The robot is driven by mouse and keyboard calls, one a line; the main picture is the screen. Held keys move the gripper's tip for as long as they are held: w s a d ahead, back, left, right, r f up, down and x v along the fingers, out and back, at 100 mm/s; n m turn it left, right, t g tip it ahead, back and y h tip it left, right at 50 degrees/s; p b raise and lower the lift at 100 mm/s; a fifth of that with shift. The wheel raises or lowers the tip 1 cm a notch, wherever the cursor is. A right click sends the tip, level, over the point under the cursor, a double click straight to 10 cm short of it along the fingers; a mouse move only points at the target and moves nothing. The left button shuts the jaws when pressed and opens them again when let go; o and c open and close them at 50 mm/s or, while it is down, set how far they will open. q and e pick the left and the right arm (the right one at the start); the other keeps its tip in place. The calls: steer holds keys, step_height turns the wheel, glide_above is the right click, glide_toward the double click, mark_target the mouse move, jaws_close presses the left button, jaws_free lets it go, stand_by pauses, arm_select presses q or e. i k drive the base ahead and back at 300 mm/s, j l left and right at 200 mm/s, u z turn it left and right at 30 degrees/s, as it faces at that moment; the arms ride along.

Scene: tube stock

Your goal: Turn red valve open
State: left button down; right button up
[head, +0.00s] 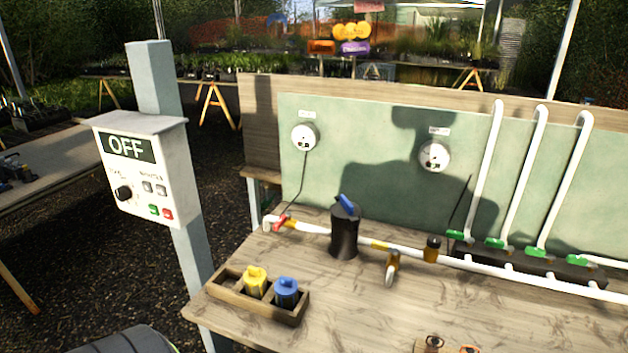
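The red valve handle (281,221) sits near the left end of the white pipe (312,228), at the back left of the wooden bench (345,300). The handle is small and looks slanted relative to the pipe; its exact angle is hard to tell. The pipe runs right from the valve to a black canister with a blue handle (346,205) on top. Neither of my grippers is in view, and nothing touches the red valve.
A control box (146,170) reading OFF stands on a post left of the bench. A wooden tray (232,297) holds yellow (256,281) and blue-topped (286,292) containers. Several green valves (495,243) lie right. A green panel (365,140) stands behind.

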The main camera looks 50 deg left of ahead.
mark_target(280, 222)
steer(key=u, duration=1.65)
